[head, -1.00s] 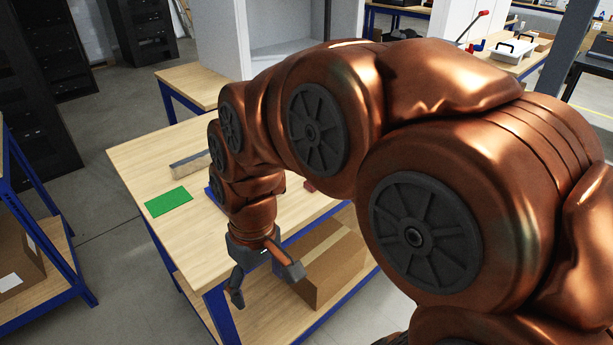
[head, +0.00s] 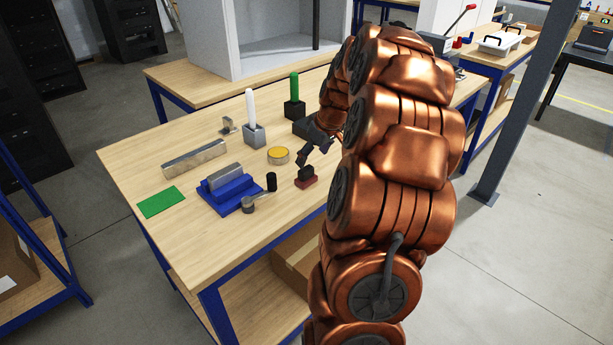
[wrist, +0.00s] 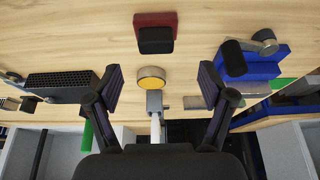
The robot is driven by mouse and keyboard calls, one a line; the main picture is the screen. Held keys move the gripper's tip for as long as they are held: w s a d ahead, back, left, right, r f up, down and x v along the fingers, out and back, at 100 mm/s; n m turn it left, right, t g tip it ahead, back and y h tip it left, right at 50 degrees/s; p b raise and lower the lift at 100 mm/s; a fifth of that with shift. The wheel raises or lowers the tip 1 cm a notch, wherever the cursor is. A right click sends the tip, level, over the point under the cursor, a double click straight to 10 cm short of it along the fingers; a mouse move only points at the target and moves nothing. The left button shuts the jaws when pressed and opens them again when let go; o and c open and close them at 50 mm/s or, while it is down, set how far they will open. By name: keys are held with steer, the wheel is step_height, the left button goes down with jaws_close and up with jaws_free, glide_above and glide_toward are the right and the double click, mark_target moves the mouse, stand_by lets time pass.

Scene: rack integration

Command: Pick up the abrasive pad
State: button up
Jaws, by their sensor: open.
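The abrasive pad appears to be the flat green rectangle (head: 161,201) lying at the near left corner of the wooden table in the head view. My gripper (head: 314,151) is over the right part of the table, well to the right of the pad. Its two fingers are spread and empty in the wrist view (wrist: 160,88), with a yellow-topped round tin (wrist: 151,76) showing between them. The tin (head: 278,155) stands on the table, apart from the fingers.
A blue fixture (head: 230,197) with a grey block sits just right of the pad, and a metal bar (head: 195,159) lies behind it. A red block with a black top (head: 306,178) is near my gripper. White-handled (head: 250,108) and green-handled (head: 294,90) tools stand further back.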

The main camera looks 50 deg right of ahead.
mark_target(306, 168)
steer(key=shift+d+p+x, duration=0.15)
steer(key=shift+p+x, duration=0.7)
steer(key=shift+x, duration=1.1)
steer(key=shift+d+p+x, duration=0.15)
steer(key=shift+p+x, duration=0.7)
steer(key=shift+x, duration=1.1)
steer(key=shift+w, duration=0.1)
steer(key=c, duration=1.3)
steer(key=shift+o, duration=0.2)
steer(key=shift+r, duration=0.1)
steer(key=shift+r+b, duration=1)
steer(key=shift+r, duration=0.5)
steer(key=shift+a+r, duration=0.1)
steer(key=shift+r, duration=0.05)
steer(key=s+a+r+b, duration=0.1)
steer(key=s+a+b, duration=0.4)
steer(key=s, duration=0.8)
steer(key=a, duration=0.3)
steer(key=shift+s+r, duration=0.3)
